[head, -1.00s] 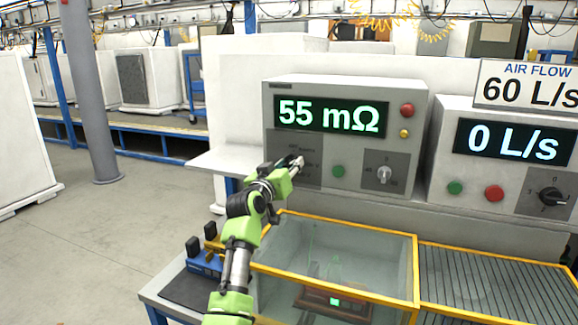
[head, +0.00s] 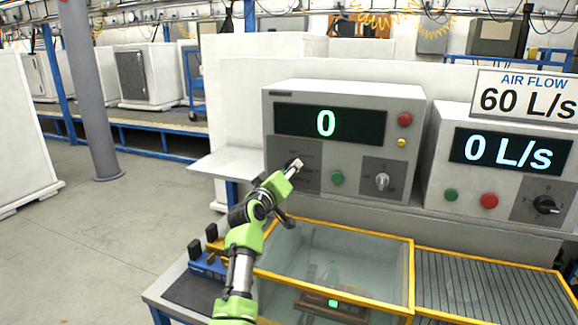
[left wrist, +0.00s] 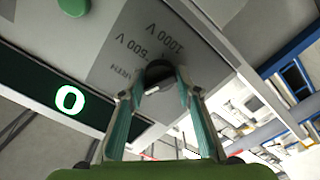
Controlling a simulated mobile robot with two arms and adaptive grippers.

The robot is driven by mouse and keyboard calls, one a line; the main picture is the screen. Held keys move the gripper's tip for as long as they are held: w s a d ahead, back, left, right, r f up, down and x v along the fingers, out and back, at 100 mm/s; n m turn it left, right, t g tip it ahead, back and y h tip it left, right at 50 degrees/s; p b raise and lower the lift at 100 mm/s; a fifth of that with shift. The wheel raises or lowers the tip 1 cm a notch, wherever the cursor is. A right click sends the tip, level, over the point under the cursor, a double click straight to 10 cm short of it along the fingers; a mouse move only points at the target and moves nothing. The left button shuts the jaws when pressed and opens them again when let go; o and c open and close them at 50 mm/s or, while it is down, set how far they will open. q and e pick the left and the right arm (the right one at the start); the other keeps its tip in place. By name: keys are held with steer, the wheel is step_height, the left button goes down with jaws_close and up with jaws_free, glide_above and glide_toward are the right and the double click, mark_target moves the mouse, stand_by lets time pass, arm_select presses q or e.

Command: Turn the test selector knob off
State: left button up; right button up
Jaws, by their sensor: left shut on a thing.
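The tester (head: 345,148) is a light grey box with a dark display (head: 326,124) reading 0 in green. Its selector knob (left wrist: 157,74) shows in the left wrist view as a dark round knob on a grey label plate (left wrist: 125,62) with 500 V and 1000 V markings. My left gripper (head: 294,166) is at the front of the tester's left label plate. In the left wrist view its two fingers (left wrist: 158,92) are closed on the sides of the knob. The gripper hides most of the knob in the head view. My right gripper is not in view.
A green button (head: 337,178), a second knob (head: 382,181) and a red button (head: 405,119) are on the tester's front. A yellow-edged clear-walled enclosure (head: 412,285) stands below. An air flow unit (head: 500,165) reading 0 L/s stands to the right.

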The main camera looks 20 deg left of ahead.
arm_select(q)
steer(key=shift+r+n+p, duration=0.1)
steer(key=shift+n+p, duration=1.15)
steer(key=shift+n, duration=0.95)
steer(key=o, duration=1.1)
steer(key=shift+s, duration=0.1)
steer(key=s, duration=1.2)
steer(key=shift+a, duration=0.15)
